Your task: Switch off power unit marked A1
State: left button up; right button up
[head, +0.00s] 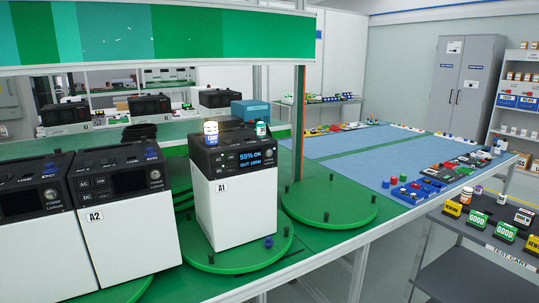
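The power unit marked A1 (220,215) is a white box with a black top panel, standing upright on a green round turntable plate (270,255). Its screen (250,160) is lit blue and reads "55% OK" with an "OUT" line below. A white and yellow bottle-like item with a blue top (211,133) and a smaller white and teal one (262,129) show at its top. The unit marked A2 (125,235) stands to its left with a dark screen. Neither of my grippers is in view.
Another similar unit (38,260) with a dark screen stands at the far left. An empty green plate (330,205) lies right of A1, beside an upright post. A blue-topped table (375,165) with small parts and a dark test cart (500,245) stand at the right.

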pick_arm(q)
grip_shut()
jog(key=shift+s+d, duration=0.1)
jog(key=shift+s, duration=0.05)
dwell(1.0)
